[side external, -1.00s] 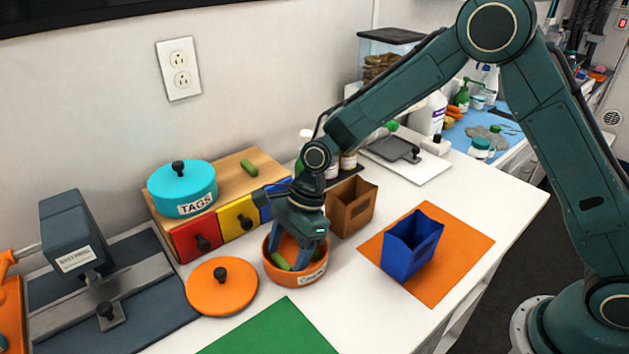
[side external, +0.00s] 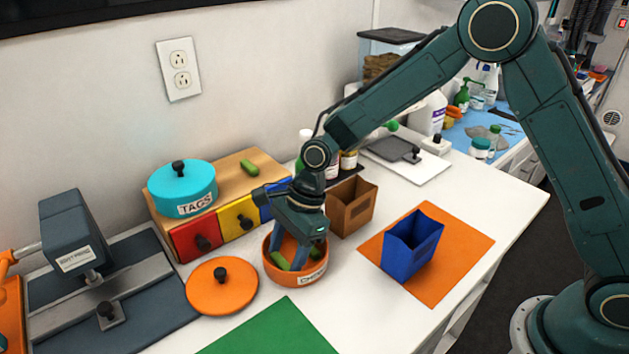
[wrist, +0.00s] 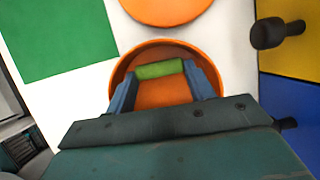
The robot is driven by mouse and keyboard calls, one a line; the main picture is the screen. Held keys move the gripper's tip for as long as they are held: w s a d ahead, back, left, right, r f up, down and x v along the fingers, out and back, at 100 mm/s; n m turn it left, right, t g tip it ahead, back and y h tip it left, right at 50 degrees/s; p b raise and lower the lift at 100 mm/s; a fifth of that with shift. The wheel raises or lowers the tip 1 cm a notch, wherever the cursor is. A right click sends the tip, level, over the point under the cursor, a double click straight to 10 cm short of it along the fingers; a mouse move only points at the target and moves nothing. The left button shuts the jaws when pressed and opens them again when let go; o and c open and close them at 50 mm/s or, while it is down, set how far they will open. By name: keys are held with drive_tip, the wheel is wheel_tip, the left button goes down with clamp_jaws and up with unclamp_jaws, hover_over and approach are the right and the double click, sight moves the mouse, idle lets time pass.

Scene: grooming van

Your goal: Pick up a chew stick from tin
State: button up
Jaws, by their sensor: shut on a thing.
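The orange tin (side external: 309,277), with a white label, stands open on the white table, and it also shows in the wrist view (wrist: 209,64). My gripper (side external: 289,259) points down into it, with both fingertips inside the rim. In the wrist view my gripper (wrist: 165,80) has its fingers shut on the two ends of a green chew stick (wrist: 160,69), which lies across between them. The tin's floor is partly hidden.
The orange lid (side external: 235,293) lies left of the tin. A brown open box (side external: 352,212) stands close behind it, and a blue one (side external: 405,259) is on an orange mat (side external: 456,249). A drawer block (side external: 199,236) bears a teal TAGS tin (side external: 182,194). A green mat (side external: 270,333) is in front.

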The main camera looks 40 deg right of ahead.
wheel_tip(320, 180, up, 20)
idle(0.6)
